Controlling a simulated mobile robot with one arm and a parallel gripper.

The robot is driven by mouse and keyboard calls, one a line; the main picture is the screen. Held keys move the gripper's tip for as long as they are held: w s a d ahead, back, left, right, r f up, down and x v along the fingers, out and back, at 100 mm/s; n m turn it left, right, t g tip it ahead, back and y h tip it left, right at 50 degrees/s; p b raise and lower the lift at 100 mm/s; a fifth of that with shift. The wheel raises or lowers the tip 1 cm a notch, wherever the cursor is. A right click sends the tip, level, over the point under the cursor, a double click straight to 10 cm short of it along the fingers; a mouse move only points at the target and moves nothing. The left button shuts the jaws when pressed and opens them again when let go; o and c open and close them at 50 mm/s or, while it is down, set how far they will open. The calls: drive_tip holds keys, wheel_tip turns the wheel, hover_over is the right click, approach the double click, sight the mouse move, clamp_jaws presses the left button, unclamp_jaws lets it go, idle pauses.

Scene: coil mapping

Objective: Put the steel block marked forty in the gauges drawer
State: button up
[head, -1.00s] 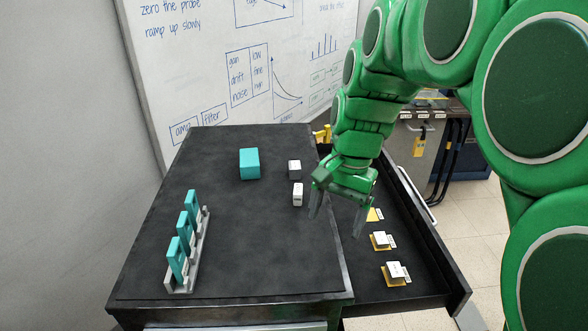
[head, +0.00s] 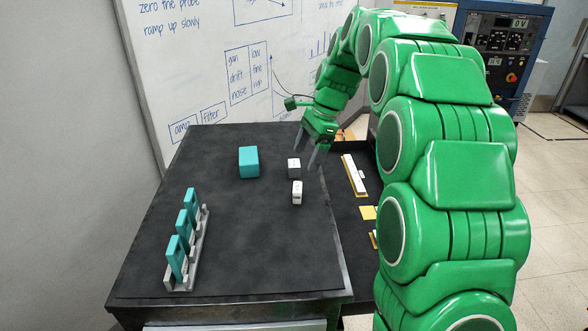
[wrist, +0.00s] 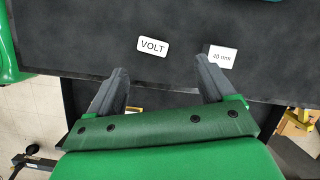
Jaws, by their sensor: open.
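The steel block marked 40 mm is a small pale block in the wrist view (wrist: 222,56), just beyond the right fingertip. In the head view it appears to be the farther of two small white blocks (head: 294,168) on the dark bench top. The nearer block (head: 297,192) is marked VOLT in the wrist view (wrist: 152,47). My gripper (head: 309,160) is open and empty, pointing down by the bench's right edge, beside the 40 mm block; its fingers also show in the wrist view (wrist: 163,66). The open drawer (head: 352,213) is at the right, partly hidden by my arm.
A teal block (head: 249,162) stands left of the small blocks. A grey rack (head: 188,262) with teal pieces stands at the near left. The bench middle is clear.

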sight(295, 163)
drive_tip(key=w+f+m, duration=0.3)
drive_tip(key=w+m, duration=0.1)
drive_tip(key=w, duration=0.6)
drive_tip(key=shift+y, duration=0.4)
drive_tip(key=shift+w+x, duration=0.2)
drive_tip(key=shift+x, duration=1.85)
drive_tip(key=shift+w+x, duration=0.2)
drive_tip(key=shift+x, duration=1.85)
drive_tip(key=shift+d, duration=0.15)
drive_tip(key=shift+c, duration=0.2)
drive_tip(key=c, duration=1.2)
